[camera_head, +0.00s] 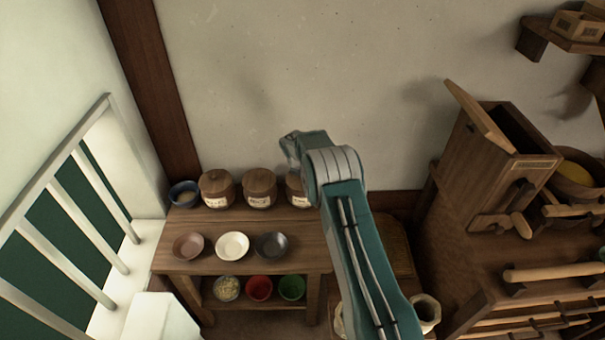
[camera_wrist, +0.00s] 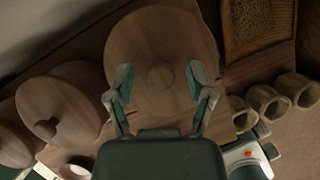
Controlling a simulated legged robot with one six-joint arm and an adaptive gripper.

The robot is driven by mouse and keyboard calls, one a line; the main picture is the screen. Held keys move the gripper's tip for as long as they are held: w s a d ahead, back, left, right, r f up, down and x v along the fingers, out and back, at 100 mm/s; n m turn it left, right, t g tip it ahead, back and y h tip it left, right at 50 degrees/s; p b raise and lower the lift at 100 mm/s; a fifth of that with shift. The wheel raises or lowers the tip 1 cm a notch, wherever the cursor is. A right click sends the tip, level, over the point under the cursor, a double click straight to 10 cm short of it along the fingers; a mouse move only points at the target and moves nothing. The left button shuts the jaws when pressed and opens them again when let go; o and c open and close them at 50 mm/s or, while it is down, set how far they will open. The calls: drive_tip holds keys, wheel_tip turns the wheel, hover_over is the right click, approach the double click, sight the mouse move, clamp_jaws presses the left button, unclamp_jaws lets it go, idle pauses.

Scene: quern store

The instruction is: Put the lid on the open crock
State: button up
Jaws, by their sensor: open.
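Labelled crocks stand along the back of the small wooden table (camera_head: 185,258). The left crock (camera_head: 219,196) and middle crock (camera_head: 259,200) have round wooden lids. The right crock (camera_head: 297,196) is partly hidden by my arm. In the wrist view a big round wooden lid (camera_wrist: 150,35) with a centre knob lies in front of my gripper (camera_wrist: 159,78). My gripper is open, with its fingers apparent on either side of the knob. I cannot tell what lies under this lid. Two other knobbed lids, one nearer (camera_wrist: 62,98), show at left. I see no open crock mouth.
A blue bowl (camera_head: 184,193) stands left of the crocks. Brown, white and dark bowls (camera_head: 272,246) line the table front, and filled bowls (camera_head: 259,289) sit on the lower shelf. A white railing (camera_head: 60,190) is at left, and a wooden cabinet (camera_head: 480,180) at right.

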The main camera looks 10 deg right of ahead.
drive_tip(key=s+a+r+m, duration=0.1)
drive_tip(key=s+r+m, duration=0.4)
drive_tip(key=r, duration=0.7)
drive_tip(key=s+a+r+m, duration=0.1)
drive_tip(key=s+r+m, duration=0.1)
drive_tip(key=s+r, duration=0.75)
drive_tip(key=s+r+m+y, duration=0.1)
drive_tip(key=s+r+m, duration=0.6)
drive_tip(key=s+r, duration=0.3)
drive_tip(key=s+a+r+m+t+y, duration=0.1)
drive_tip(key=s+r+m, duration=0.1)
drive_tip(key=s+m, duration=1.3)
drive_tip(key=shift+s+r+t+y, duration=0.15)
drive_tip(key=shift+s+t+y, duration=0.2)
drive_tip(key=shift+s, duration=4.55)
